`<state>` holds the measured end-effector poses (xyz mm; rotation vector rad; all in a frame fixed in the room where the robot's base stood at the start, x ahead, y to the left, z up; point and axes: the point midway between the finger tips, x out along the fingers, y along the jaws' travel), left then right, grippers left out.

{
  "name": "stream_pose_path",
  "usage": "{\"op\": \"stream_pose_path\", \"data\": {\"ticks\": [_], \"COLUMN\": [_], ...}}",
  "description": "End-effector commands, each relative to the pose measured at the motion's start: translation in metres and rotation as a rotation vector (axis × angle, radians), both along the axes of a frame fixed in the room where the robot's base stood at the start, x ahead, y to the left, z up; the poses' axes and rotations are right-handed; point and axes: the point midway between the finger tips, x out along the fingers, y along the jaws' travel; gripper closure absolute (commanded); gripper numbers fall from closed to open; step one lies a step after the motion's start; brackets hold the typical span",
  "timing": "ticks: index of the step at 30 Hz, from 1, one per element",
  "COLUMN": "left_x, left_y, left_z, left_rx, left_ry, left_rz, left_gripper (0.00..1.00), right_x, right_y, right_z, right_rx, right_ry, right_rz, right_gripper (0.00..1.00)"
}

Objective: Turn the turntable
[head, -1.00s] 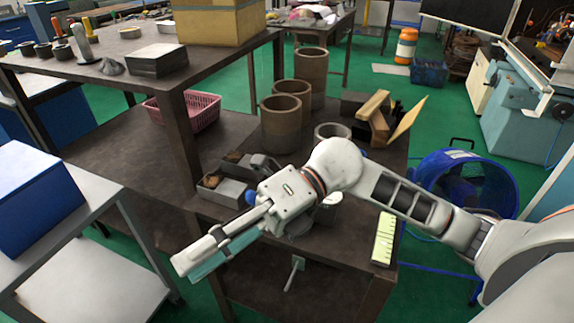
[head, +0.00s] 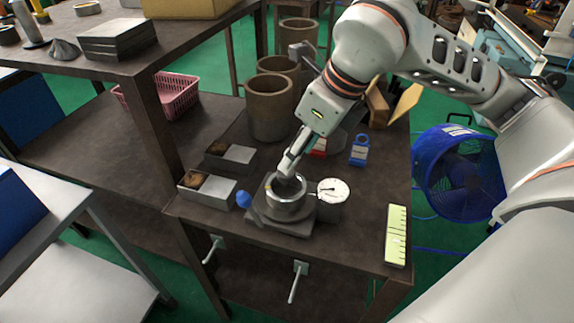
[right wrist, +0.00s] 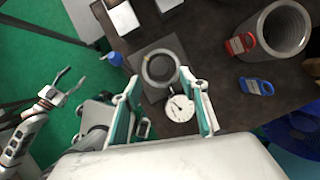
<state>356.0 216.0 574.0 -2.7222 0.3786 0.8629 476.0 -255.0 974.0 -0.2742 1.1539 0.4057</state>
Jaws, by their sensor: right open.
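The turntable is a round metal ring chuck (head: 287,200) on a square grey base (head: 281,222), near the bench's front edge. A blue-knobbed lever (head: 244,199) sticks out at its left. In the right wrist view the ring (right wrist: 160,68) lies beyond the fingertips, with the blue knob (right wrist: 115,58) at its upper left. My right gripper (head: 290,168) is over the ring in the head view; its open fingers (right wrist: 160,77) are spread and empty in the wrist view. I cannot tell whether they touch the ring. My left gripper (right wrist: 70,84) hangs open and empty, away from the bench.
A white dial gauge (head: 332,190) stands right beside the ring. Two small metal boxes (head: 207,190) lie to the left. Brown cylinders (head: 270,108) stand behind. A blue clamp-like part (head: 359,150) and a pale green scale strip (head: 396,235) are to the right.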

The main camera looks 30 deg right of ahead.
Motion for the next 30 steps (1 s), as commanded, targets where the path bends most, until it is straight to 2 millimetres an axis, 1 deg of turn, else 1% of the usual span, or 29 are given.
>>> {"op": "stream_pose_path", "data": {"ticks": [1, 3, 9, 15, 18, 22, 23, 24, 27, 30], "left_x": [-0.003, -0.005, -0.005, 0.001, 0.003, 0.004, 0.004, 0.004, 0.003, 0.002], "left_y": [0.0, 0.0, 0.0, -0.001, -0.002, -0.002, -0.002, -0.002, -0.002, -0.002], "left_z": [-0.006, -0.009, -0.012, -0.005, -0.001, 0.0, -0.001, -0.001, -0.003, -0.004], "left_rx": [0.001, 0.003, 0.003, 0.001, 0.0, 0.0, 0.001, 0.001, 0.001, 0.002], "left_ry": [0.008, 0.014, 0.013, -0.003, -0.011, -0.013, -0.012, -0.011, -0.008, -0.005], "left_rz": [-0.001, -0.001, -0.003, -0.006, -0.007, -0.008, -0.008, -0.008, -0.008, -0.008], "left_gripper": [0.43, 0.43, 0.43, 0.43, 0.43, 0.43, 0.43, 0.43, 0.43, 0.43], "right_x": [0.002, 0.006, 0.016, 0.02, 0.02, 0.02, 0.02, 0.02, 0.02, 0.02], "right_y": [0.002, 0.004, 0.009, 0.011, 0.011, 0.011, 0.011, 0.011, 0.011, 0.011], "right_z": [-0.012, -0.023, -0.048, -0.056, -0.056, -0.056, -0.056, -0.056, -0.056, -0.056], "right_rx": [0.001, 0.001, 0.003, 0.003, 0.002, 0.002, 0.002, 0.002, 0.003, 0.003], "right_ry": [0.008, 0.011, 0.008, 0.005, 0.003, 0.002, 0.002, 0.002, 0.003, 0.003], "right_rz": [0.001, 0.001, 0.0, 0.0, 0.0, 0.0, 0.0, 0.0, 0.001, 0.001], "right_gripper": [0.57, 0.57, 0.57, 0.57, 0.57, 0.57, 0.59, 0.7, 0.94, 0.94]}}
